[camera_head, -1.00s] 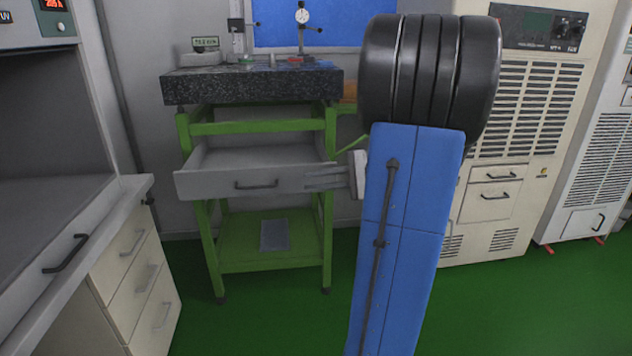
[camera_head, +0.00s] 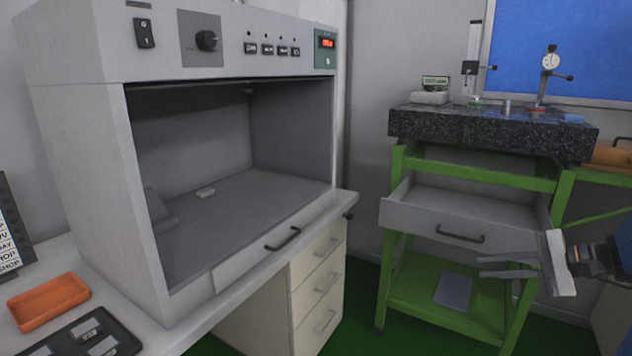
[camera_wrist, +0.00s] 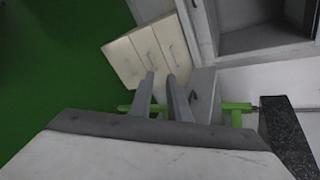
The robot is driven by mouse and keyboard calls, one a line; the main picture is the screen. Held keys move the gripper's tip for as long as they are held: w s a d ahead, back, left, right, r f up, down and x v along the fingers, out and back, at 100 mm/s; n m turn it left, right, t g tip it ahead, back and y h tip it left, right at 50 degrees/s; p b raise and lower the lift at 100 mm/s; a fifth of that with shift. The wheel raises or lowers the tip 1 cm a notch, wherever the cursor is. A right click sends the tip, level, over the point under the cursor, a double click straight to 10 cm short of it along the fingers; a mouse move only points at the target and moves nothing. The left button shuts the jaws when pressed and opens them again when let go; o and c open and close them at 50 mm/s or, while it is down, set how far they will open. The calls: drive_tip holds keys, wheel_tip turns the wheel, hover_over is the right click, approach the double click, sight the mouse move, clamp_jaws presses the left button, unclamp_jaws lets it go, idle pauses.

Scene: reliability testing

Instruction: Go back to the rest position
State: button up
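My gripper (camera_head: 480,267) is at the right of the head view, with its two grey fingers pointing left. It is in front of and a little below the handle of the pulled-out grey drawer (camera_head: 423,222), and looks apart from it. In the wrist view my gripper (camera_wrist: 161,77) shows both fingers with a gap between them and nothing held. Part of my arm is cut off by the right edge of the head view.
The green stand (camera_head: 395,255) bears a dark granite plate (camera_head: 490,134) with gauges. A grey open-front cabinet (camera_head: 95,170) on a bench fills the left. An orange tray (camera_head: 48,300) and a dark tray (camera_head: 120,335) lie beside it. Green floor is clear below.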

drive_tip(key=s+a+f+n+g+h, duration=0.1)
drive_tip(key=s+a+f+n+g, duration=0.1)
drive_tip(key=s+a, duration=0.3)
drive_tip(key=s+a+f+n+g+h, duration=0.1)
drive_tip(key=s+a+f+n+g, duration=0.15)
drive_tip(key=a, duration=0.35)
drive_tip(key=s+a+f+n+t+h, duration=0.1)
drive_tip(key=s+a+n+h, duration=0.2)
drive_tip(key=s+n+h, duration=0.4)
drive_tip(key=s+n, duration=0.2)
drive_tip(key=s, duration=0.1)
drive_tip(key=shift+f+h, duration=0.15)
drive_tip(key=shift+h, duration=0.15)
